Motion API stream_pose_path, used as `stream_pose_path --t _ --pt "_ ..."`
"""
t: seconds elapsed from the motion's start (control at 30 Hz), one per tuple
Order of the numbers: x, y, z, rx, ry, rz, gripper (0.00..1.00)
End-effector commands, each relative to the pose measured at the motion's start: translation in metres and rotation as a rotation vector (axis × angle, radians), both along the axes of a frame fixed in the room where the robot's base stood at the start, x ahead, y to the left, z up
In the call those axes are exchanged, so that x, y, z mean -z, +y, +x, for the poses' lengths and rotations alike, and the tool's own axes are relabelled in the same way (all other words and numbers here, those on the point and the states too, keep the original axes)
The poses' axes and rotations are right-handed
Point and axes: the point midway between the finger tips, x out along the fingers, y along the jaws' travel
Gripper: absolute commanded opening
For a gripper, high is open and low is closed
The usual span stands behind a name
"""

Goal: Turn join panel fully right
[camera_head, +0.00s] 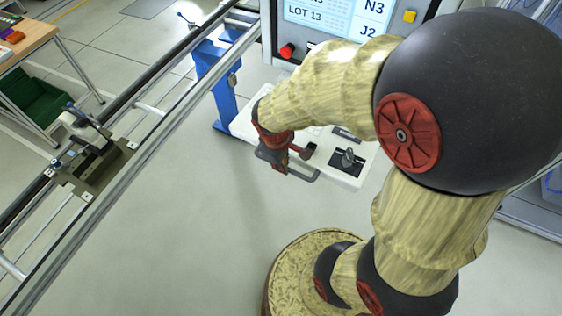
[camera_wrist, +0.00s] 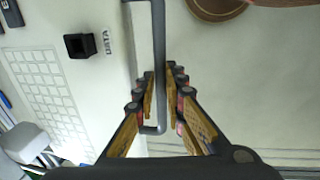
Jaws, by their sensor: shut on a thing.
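The join panel, a white console with a keyboard, shows in the head view (camera_head: 343,176) below the display, and its pale top fills the left of the wrist view (camera_wrist: 85,75). A grey bar handle (camera_wrist: 157,35) runs along its edge. My gripper (camera_wrist: 174,70) is shut on this handle, with a finger on each side of the bar. In the head view my gripper (camera_head: 272,156) is at the console's near left corner, partly hidden by my wrist.
A black socket marked DATA (camera_wrist: 80,46) is on the panel. A display cabinet (camera_head: 340,18) with a red button (camera_head: 287,51) stands behind. A rail line (camera_head: 150,140) with a blue post (camera_head: 222,85) runs along the left. Floor in front is clear.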

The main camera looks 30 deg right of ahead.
Motion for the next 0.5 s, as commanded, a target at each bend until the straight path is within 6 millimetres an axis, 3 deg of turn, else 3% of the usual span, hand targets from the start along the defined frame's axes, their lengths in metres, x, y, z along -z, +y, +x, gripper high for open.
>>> stream_pose_path --t 0.13,0.17,0.5 --pt "0.0012 -0.0001 -0.0018 0.000 0.005 -0.001 0.00" --pt "0.0011 0.0000 -0.0017 0.000 0.005 -0.001 0.13" --pt "0.0003 0.0001 -0.0003 0.000 0.001 0.000 0.30"
